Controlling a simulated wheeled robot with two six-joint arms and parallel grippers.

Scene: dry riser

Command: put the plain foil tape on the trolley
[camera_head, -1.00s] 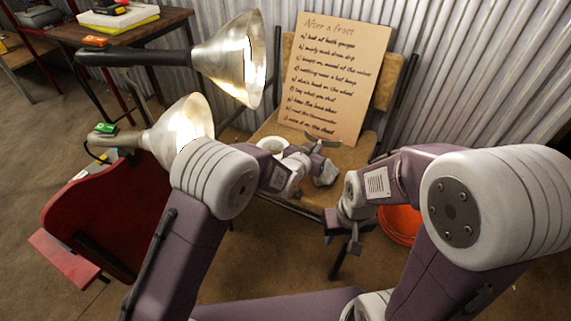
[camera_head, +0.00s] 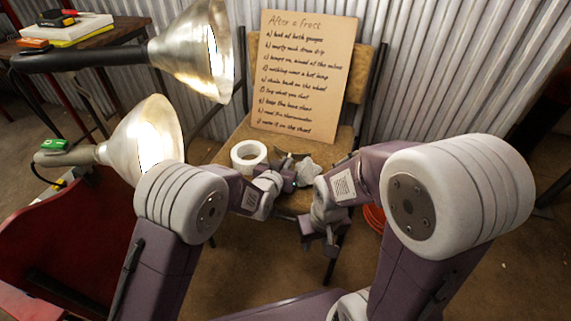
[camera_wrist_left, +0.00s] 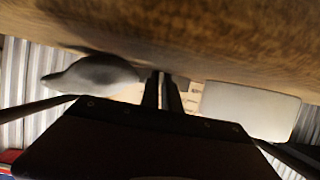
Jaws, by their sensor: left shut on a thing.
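A white tape roll (camera_head: 237,162) lies on the worn seat of a chair (camera_head: 228,143); I cannot tell whether it is the plain foil tape. It also shows as a pale block right of the fingers in the left wrist view (camera_wrist_left: 250,108). My left gripper (camera_head: 287,160) is low over the seat, right of the roll and apart from it. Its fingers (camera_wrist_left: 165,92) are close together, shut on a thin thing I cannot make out. A grey crumpled lump (camera_head: 307,172) lies beside it. My right gripper (camera_head: 322,243) hangs before the seat's front edge; its jaws are unclear. I cannot identify the trolley for sure.
A lettered board (camera_head: 304,75) leans on the chair back. Two metal lamps (camera_head: 195,50) stand at left, above a red body (camera_head: 60,235). A dark table (camera_head: 110,42) with yellow and orange items is at the back left. An orange-red round thing (camera_head: 374,218) is on the floor.

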